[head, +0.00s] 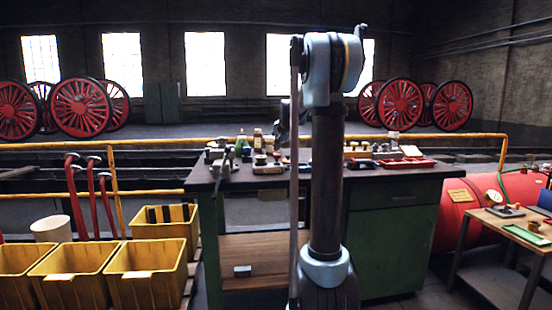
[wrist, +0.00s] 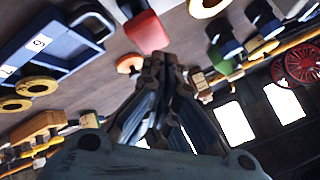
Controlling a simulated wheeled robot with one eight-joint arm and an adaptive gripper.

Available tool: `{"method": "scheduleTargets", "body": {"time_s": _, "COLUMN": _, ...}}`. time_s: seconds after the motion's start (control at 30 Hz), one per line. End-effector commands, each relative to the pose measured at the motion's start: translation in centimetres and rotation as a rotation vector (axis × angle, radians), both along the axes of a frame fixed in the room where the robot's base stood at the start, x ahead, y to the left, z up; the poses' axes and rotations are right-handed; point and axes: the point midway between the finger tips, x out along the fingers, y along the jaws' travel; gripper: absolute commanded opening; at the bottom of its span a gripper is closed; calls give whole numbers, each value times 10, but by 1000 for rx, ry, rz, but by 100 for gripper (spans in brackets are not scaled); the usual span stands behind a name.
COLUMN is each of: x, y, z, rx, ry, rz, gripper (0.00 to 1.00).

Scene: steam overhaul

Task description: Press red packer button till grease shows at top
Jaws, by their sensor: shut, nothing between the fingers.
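My gripper (wrist: 163,60) is shut and empty in the wrist view, its fingertips together above the dark bench top. A red block-shaped thing (wrist: 147,32) lies just beyond the fingertips; I cannot tell whether it is the packer's button, or whether the tips touch it. An orange-red ring or disc (wrist: 130,64) is left of the tips. In the head view my arm column stands before the bench (head: 395,184) and hides its middle, and my gripper cannot be made out there. No grease can be made out in either view.
Small bottles, tools and parts crowd the bench top, with a red tray (head: 405,163) at its right. A blue tray (wrist: 50,42) is in the wrist view. Yellow bins (head: 147,275) stand left, a small side table (head: 525,232) and a red tank (head: 465,208) right.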

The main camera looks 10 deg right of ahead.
Motion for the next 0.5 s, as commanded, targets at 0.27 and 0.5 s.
{"method": "scheduleTargets", "body": {"time_s": 0.27, "x": 0, "y": 0, "z": 16, "rx": 0, "ry": 0, "rz": 0, "gripper": 0}}
{"method": "scheduleTargets", "body": {"time_s": 0.5, "x": 0, "y": 0, "z": 35, "rx": 0, "ry": 0, "rz": 0, "gripper": 0}}
